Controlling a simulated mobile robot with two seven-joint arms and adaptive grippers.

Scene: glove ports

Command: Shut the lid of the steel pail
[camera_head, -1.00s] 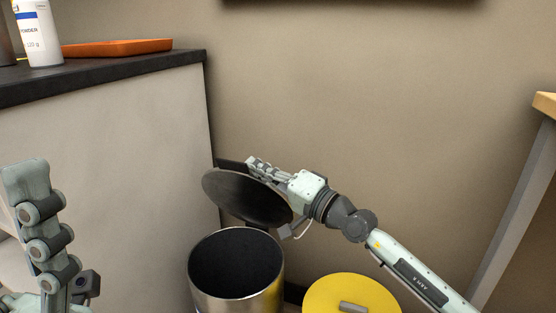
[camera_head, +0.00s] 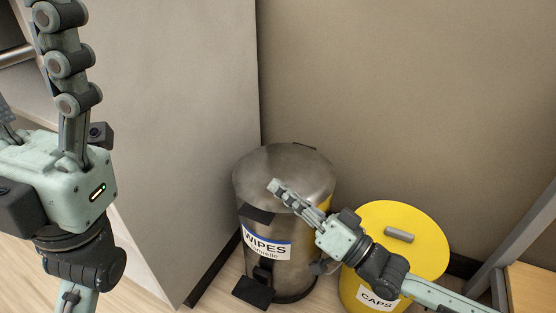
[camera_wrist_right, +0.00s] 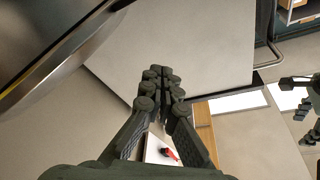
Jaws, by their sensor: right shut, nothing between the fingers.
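The steel pail (camera_head: 248,222) stands on the floor beside the counter's side panel. It has a "WIPES" label on its front and a dark pedal at its foot. Its round grey lid (camera_head: 290,160) lies down over the top, and the pail's inside is hidden. My right gripper (camera_head: 275,187) is shut and empty, with its fingers over the front part of the lid; I cannot tell if they touch it. In the right wrist view its fingers (camera_wrist_right: 158,74) are together. My left gripper (camera_head: 60,12) is raised at the left, seen side-on, away from the pail.
A yellow bin (camera_head: 368,222) marked "CAPS" with a handled lid stands close to the right of the pail, under my right forearm. The counter side panel (camera_head: 180,120) is at the left and the wall (camera_head: 420,90) behind. A table leg (camera_head: 525,235) stands at the right.

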